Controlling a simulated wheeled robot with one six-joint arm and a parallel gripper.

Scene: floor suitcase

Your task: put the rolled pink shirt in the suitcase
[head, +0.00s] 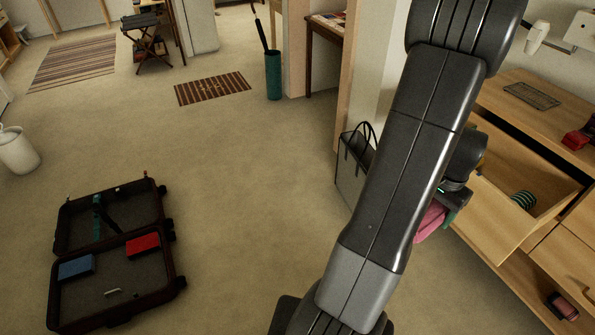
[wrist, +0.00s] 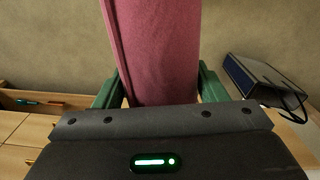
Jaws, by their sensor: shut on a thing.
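The rolled pink shirt (wrist: 155,45) stands between the green fingers of my gripper (wrist: 160,88) in the wrist view. My gripper is shut on it, and the roll's far end runs out of the top of that picture. In the head view the shirt (head: 430,220) shows partly behind my arm, in front of the wooden drawers. The open suitcase (head: 172,262) lies on the floor at the lower left, well apart from my gripper.
An open drawer (head: 500,215) holding a green striped roll (head: 524,199) juts out at the right. A black bag (head: 354,165) stands left of my arm. A white bin (head: 18,150) stands at the far left. The carpet between bag and suitcase is clear.

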